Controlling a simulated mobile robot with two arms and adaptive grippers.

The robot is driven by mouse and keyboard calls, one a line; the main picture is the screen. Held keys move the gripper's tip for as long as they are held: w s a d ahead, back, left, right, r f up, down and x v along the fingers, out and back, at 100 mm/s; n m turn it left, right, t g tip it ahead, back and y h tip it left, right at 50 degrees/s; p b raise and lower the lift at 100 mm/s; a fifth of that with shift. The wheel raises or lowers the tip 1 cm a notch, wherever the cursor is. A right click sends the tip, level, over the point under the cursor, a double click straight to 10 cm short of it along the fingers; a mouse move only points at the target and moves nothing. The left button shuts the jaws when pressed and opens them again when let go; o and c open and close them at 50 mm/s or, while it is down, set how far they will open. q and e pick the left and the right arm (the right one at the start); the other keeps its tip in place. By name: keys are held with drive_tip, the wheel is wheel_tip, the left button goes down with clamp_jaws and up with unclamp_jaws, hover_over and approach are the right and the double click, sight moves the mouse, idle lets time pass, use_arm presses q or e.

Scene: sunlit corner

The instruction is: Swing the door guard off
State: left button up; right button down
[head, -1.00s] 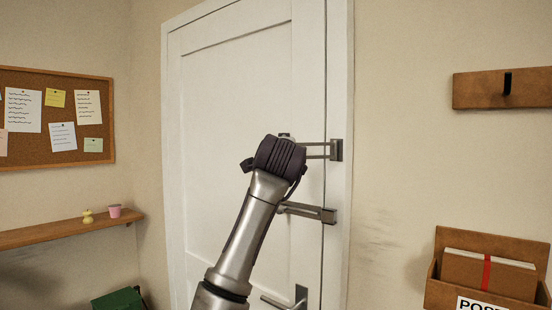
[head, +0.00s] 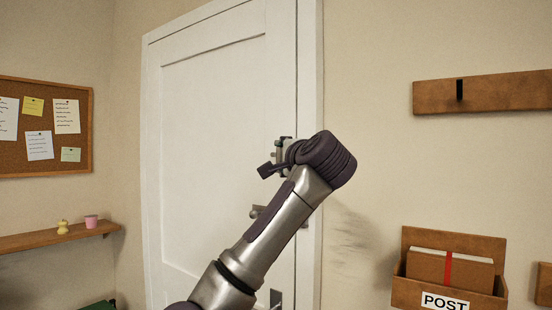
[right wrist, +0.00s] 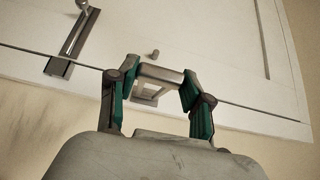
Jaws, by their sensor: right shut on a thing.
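The white door (head: 205,130) stands closed in its frame. My right gripper (head: 282,150) is near its right edge, fingers pointing left, with the wrist to their right covering part of the fittings. In the right wrist view the green fingers of the gripper (right wrist: 155,88) are shut on the metal loop of the door guard (right wrist: 162,73). A small stud (right wrist: 154,54) shows on the door beyond the loop. How far the guard is turned is hard to tell. Part of a lower fitting (head: 256,211) shows left of my forearm. My left gripper is out of view.
The door handle (head: 276,298) is below my forearm, partly hidden. To the right are a wooden wall rack (head: 480,94) and a post box (head: 405,290) holding a parcel. A shelf (head: 50,240) and cork board (head: 80,148) are at left.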

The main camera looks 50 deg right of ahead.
drive_tip(key=shift+s+d+r, duration=0.15)
drive_tip(key=shift+s+d, duration=0.2)
drive_tip(key=shift+s, duration=0.05)
drive_tip(key=c, duration=0.7)
unclamp_jaws()
drive_tip(key=shift+c, duration=0.2)
drive_tip(key=shift+o, duration=1.2)
drive_tip(key=shift+s+d, duration=0.2)
drive_tip(key=shift+d, duration=0.35)
drive_tip(key=v, duration=1.2)
drive_tip(key=shift+w+a, duration=0.1)
drive_tip(key=shift+a, duration=0.15)
